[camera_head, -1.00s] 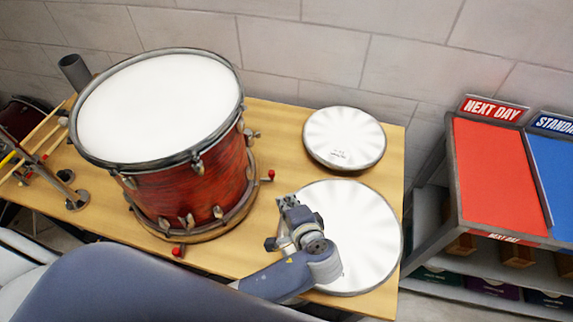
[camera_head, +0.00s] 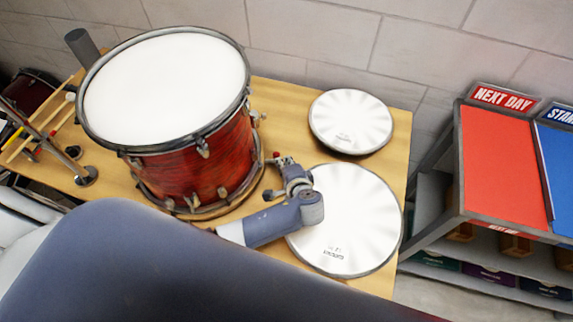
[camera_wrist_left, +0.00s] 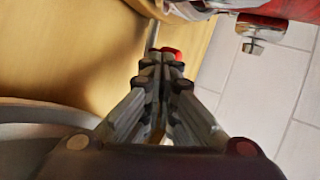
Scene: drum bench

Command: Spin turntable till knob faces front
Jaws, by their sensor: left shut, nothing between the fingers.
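A red drum (camera_head: 205,160) with a white head stands on a low round turntable (camera_head: 228,208) on the wooden bench. A small red knob (camera_head: 278,160) is at the drum's right side in the head view. It also shows in the wrist view (camera_wrist_left: 172,54), just beyond my fingertips; I cannot tell whether they touch it. My left gripper (camera_head: 284,172) is shut and empty, low beside the turntable's right edge. It also shows closed in the wrist view (camera_wrist_left: 163,68). My right gripper is not in view.
A large white round pad (camera_head: 350,215) lies under and right of my left wrist. A smaller pad (camera_head: 350,122) lies behind it. The bench (camera_head: 285,95) has bare strips behind the drum. A stand (camera_head: 86,176) is at left; a shelf with a red top (camera_head: 500,165) stands at right.

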